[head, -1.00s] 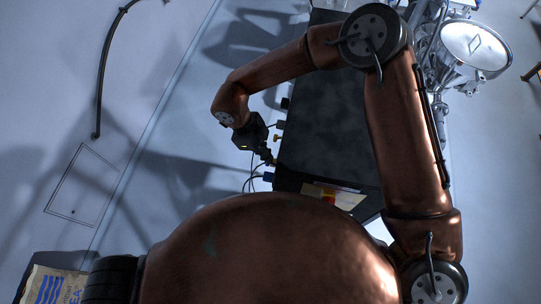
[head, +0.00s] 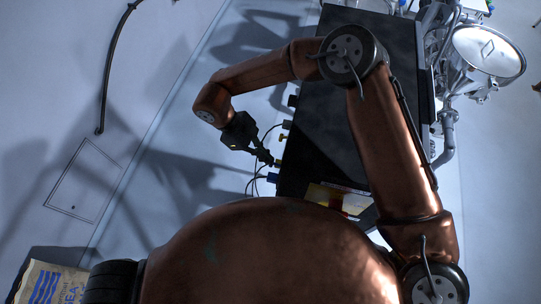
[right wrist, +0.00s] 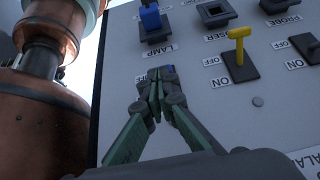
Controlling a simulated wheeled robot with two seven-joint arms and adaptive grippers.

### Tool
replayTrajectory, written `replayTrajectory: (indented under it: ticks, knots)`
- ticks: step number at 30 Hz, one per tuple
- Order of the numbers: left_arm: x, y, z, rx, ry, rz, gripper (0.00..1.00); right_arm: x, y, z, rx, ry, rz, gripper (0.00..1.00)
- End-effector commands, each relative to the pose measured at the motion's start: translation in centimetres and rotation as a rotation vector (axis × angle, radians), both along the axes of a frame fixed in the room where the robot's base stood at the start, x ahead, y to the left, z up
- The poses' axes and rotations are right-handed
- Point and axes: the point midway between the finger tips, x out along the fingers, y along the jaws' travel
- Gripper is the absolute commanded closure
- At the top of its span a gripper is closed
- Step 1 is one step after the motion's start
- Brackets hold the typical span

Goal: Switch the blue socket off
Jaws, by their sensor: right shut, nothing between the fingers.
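In the right wrist view, a blue socket or plug (right wrist: 151,18) sits on the pale panel above the LAMP label (right wrist: 160,50). Below that label my right gripper (right wrist: 157,82) is shut and empty, its tips in front of a switch. A bit of blue (right wrist: 169,69) shows just behind the tips; the rest of that switch is hidden, so its position cannot be told. In the head view my right gripper (head: 268,158) is at the left side of the black box (head: 325,100), close to a small blue part (head: 272,178). My left gripper is not in view.
A yellow-handled switch (right wrist: 238,48) stands to the right of the fingers, with a dark switch (right wrist: 306,46) beyond it. Cables (head: 254,180) hang beside the box. A metal hopper (head: 488,50) stands at the right. The floor at left is open.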

Motion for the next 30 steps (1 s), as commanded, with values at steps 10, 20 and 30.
replayTrajectory:
  ticks: [10, 20, 30]
  knots:
    - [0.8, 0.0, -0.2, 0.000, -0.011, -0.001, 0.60, 0.1, 0.1, -0.1, -0.001, -0.001, 0.001, 1.00]
    - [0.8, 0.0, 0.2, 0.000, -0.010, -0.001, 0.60, 0.1, 0.1, 0.6, 0.001, -0.001, 0.001, 1.00]
    - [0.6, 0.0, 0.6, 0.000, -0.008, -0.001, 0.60, 0.0, 0.1, 1.5, 0.000, 0.000, 0.000, 1.00]
